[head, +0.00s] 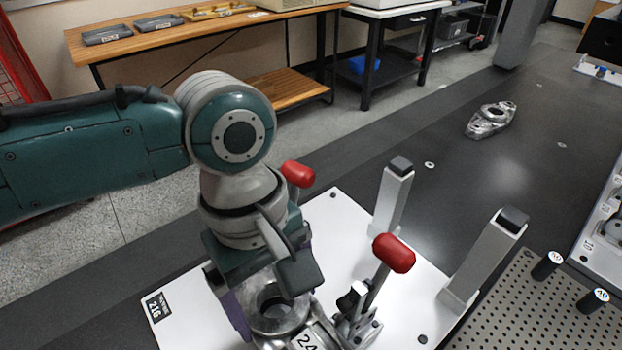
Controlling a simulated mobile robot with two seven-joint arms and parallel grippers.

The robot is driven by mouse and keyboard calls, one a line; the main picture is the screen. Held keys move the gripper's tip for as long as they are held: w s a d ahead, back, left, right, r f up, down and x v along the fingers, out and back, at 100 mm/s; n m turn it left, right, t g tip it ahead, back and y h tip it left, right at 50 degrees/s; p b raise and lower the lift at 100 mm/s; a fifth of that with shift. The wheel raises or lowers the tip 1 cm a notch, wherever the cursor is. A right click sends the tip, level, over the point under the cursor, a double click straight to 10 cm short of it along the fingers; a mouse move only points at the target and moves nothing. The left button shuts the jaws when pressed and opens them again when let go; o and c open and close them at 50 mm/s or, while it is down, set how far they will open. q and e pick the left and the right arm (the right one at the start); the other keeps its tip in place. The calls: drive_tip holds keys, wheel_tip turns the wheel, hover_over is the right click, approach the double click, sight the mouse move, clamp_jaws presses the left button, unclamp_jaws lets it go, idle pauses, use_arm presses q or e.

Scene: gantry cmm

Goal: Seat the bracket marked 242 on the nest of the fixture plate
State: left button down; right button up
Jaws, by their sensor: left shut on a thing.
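The metal bracket (282,322) has a round bore and a white label, of which "24" shows; the rest is cut off by the bottom edge of the head view. My left gripper (268,294) is shut on the bracket, over the near part of the white fixture plate (335,215). The plate carries a tag (158,307) that reads 216. The nest is hidden behind the bracket and my gripper, so I cannot tell whether the bracket touches it. My right gripper is not in view.
A red-handled toggle clamp (393,253) stands just right of the bracket; another red handle (298,173) shows behind my wrist. Two grey posts (392,200) (484,262) rise from the plate. Another metal casting (490,120) lies on the dark table. A perforated plate (530,310) with black pins is at right.

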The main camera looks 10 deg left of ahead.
sight(273, 309)
use_arm(q)
drive_tip(key=shift+f+b, duration=0.85)
drive_tip(key=shift+f, duration=0.45)
idle(0.4)
unclamp_jaws()
wheel_tip(273, 309, up, 10)
drive_tip(key=w+a+p, duration=0.1)
drive_tip(key=p, duration=0.2)
drive_tip(key=shift+p, duration=0.4)
drive_tip(key=shift+a, duration=0.1)
